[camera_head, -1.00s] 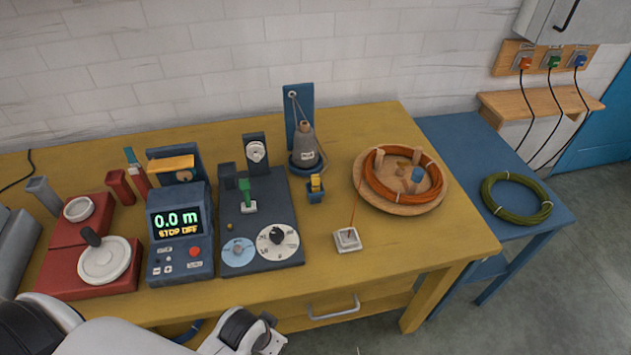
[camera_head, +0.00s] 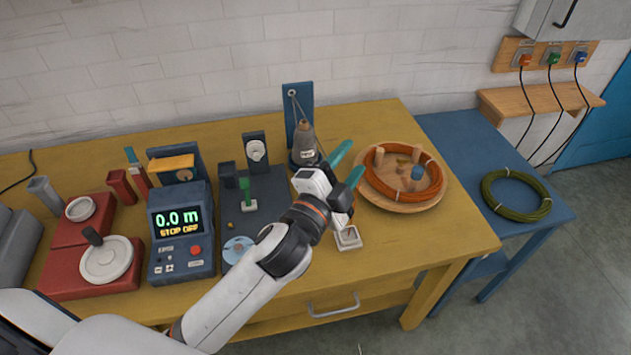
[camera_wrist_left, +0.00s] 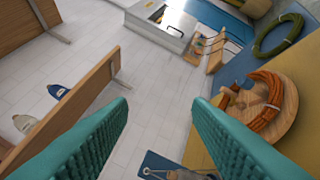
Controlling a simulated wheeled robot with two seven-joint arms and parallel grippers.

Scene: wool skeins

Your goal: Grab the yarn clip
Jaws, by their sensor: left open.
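My left gripper (camera_head: 348,165) is open and empty, its two teal fingers apart over the table just left of the round wooden tray (camera_head: 400,205). Its fingers also show in the left wrist view (camera_wrist_left: 160,105), with nothing between them. A small pale square piece (camera_head: 348,238) on the table, below the gripper in the picture, is probably the yarn clip; my wrist partly covers it. An orange coil (camera_head: 432,187) lies in the tray. The small blue and yellow piece near the cone is hidden behind my gripper. My right gripper is not in view.
A grey cone (camera_head: 304,145) stands by a blue upright (camera_head: 298,100) close behind my gripper. A meter box (camera_head: 181,232) and a dark panel with dials stand to the left. A green coil (camera_head: 516,196) lies on the blue table (camera_head: 470,150). The yellow table's right front corner is clear.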

